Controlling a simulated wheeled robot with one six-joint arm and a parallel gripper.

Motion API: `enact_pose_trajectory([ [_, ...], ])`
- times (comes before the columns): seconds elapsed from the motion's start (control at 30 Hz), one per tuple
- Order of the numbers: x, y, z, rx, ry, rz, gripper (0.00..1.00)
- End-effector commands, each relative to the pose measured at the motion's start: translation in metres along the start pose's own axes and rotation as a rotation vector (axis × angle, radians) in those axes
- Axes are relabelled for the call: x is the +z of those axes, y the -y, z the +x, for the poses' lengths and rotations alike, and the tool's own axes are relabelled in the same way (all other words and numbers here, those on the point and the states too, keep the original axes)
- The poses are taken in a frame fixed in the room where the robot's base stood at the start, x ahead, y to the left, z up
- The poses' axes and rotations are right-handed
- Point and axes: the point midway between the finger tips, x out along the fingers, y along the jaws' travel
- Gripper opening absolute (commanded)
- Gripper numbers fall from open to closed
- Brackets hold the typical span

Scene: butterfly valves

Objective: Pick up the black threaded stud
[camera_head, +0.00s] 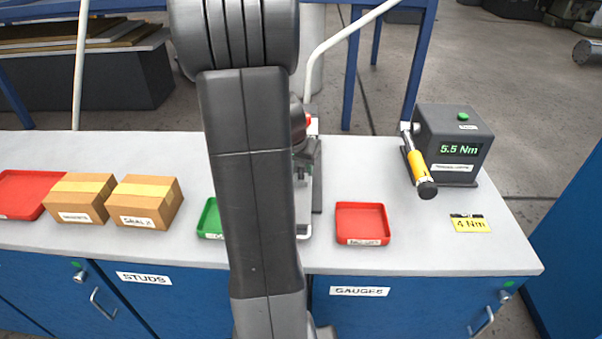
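I cannot make out the black threaded stud anywhere in the head view. A closed blue drawer or door labelled "STUDS" (144,279) is in the bench front, left of my arm. My arm crosses the middle of the picture and hides part of the bench. I cannot make out my gripper's fingers. A green tray (208,219) is partly hidden behind my arm, and its inside hardly shows.
The grey bench top (450,262) holds two cardboard boxes (145,203), a red tray (20,192) at left and another red tray (362,223). A grey fixture (316,175) is half hidden. A torque tester (452,145) with a yellow-handled wrench (417,162) stands at right.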

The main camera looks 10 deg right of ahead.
Motion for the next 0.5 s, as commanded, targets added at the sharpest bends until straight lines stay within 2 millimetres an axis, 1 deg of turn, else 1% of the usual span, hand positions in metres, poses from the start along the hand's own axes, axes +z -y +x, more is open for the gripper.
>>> enact_pose_trajectory([
  [0.1, 0.0, 0.0, 0.014, 0.002, 0.002, -0.001, 0.39],
  [0.2, 0.0, 0.0, 0.021, 0.001, 0.001, 0.0, 0.39],
  [0.47, 0.0, 0.0, 0.023, 0.0, 0.0, 0.0, 0.39],
  [0.5, 0.0, 0.0, 0.022, 0.0, 0.0, 0.0, 0.35],
])
